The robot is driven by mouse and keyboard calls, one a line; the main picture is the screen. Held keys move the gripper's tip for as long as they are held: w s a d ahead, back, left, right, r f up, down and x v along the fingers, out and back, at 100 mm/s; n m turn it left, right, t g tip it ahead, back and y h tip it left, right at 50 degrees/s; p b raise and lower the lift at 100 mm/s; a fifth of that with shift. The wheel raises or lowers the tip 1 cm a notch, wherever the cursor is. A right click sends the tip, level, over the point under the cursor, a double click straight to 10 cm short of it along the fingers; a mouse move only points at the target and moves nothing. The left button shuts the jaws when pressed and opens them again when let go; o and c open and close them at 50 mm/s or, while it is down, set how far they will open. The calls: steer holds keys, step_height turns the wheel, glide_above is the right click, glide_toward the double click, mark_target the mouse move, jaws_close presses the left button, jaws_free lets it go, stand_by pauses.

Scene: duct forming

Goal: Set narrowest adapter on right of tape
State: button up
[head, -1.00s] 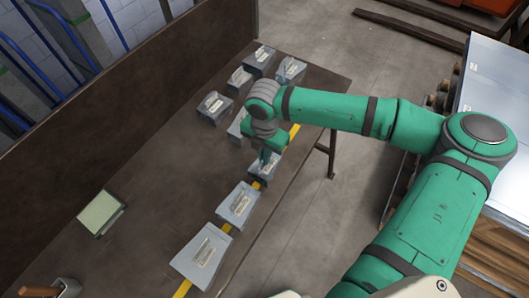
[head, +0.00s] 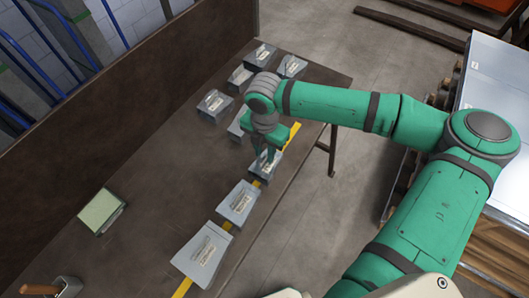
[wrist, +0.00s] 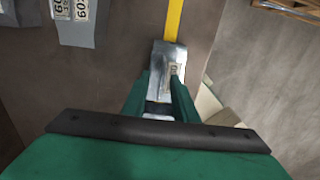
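A yellow tape strip (head: 295,130) runs along the dark table near its right edge. Three grey sheet-metal adapters with white labels lie in a line on it: a large one (head: 202,255) at the near end, a middle one (head: 238,203), and a small one (head: 264,167) at the far end. My gripper (head: 267,157) is over the small adapter, fingers pointing down and apart. In the wrist view the small adapter (wrist: 167,60) lies over the tape (wrist: 174,20), between and beyond the open fingers (wrist: 163,95). Contact is hard to judge.
Several more adapters stand at the table's far end, including one (head: 215,105) at the left and one (head: 291,67) at the right. A green pad (head: 100,212) and a wooden-handled tool (head: 42,288) lie at left. A tall board borders the left side.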

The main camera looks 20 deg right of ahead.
step_height(320, 180, up, 10)
steer(key=shift+f, duration=0.15)
steer(key=shift+s, duration=0.1)
stand_by(0.3)
